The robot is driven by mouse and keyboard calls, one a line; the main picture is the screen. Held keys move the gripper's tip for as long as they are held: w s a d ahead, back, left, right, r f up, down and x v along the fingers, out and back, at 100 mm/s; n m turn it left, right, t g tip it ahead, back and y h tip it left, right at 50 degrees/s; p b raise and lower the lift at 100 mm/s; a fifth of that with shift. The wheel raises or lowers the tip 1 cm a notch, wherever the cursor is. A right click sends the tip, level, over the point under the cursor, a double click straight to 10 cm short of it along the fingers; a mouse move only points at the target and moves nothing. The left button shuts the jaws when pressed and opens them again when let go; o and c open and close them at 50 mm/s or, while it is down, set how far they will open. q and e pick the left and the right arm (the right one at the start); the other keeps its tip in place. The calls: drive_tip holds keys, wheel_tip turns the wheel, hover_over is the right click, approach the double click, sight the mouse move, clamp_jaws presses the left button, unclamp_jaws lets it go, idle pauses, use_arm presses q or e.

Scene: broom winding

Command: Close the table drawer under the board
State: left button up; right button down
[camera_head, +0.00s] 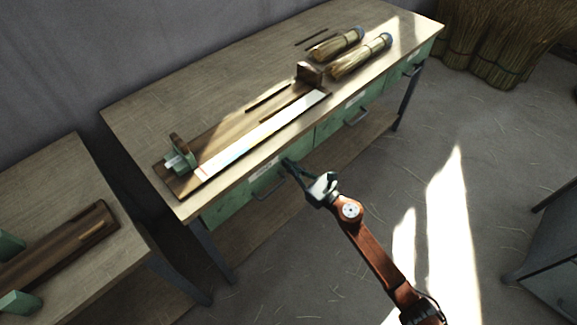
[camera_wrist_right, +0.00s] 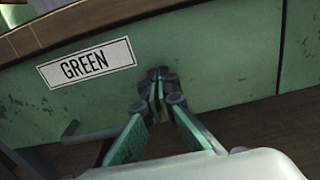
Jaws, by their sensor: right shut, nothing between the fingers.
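The long wooden table has green drawers along its front. The near-left drawer (camera_head: 232,204) lies under the board (camera_head: 235,140) and looks about flush with the table front in the head view. In the wrist view the drawer front (camera_wrist_right: 205,65) carries a label reading GREEN (camera_wrist_right: 86,62), and its bar handle (camera_wrist_right: 85,135) is at lower left. My right gripper (camera_head: 287,163) is shut and empty, its fingertips at the drawer front, right of the handle. In the wrist view the fingertips (camera_wrist_right: 157,75) overlap the green panel; contact cannot be told. My left gripper is not in view.
Two straw bundles (camera_head: 360,56) lie at the table's far right end. Another drawer (camera_head: 350,115) with a handle is to the right. A second table (camera_head: 60,165) stands at left, a grey cabinet (camera_head: 550,260) at right. The floor between is clear apart from straw.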

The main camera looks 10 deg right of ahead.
drive_tip(key=shift+r, duration=0.15)
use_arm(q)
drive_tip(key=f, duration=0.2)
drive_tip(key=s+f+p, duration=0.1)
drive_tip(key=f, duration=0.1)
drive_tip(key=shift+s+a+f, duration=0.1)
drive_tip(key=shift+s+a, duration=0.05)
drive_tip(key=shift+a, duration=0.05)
use_arm(e)
drive_tip(key=v, duration=1.4)
drive_tip(key=shift+f, duration=0.25)
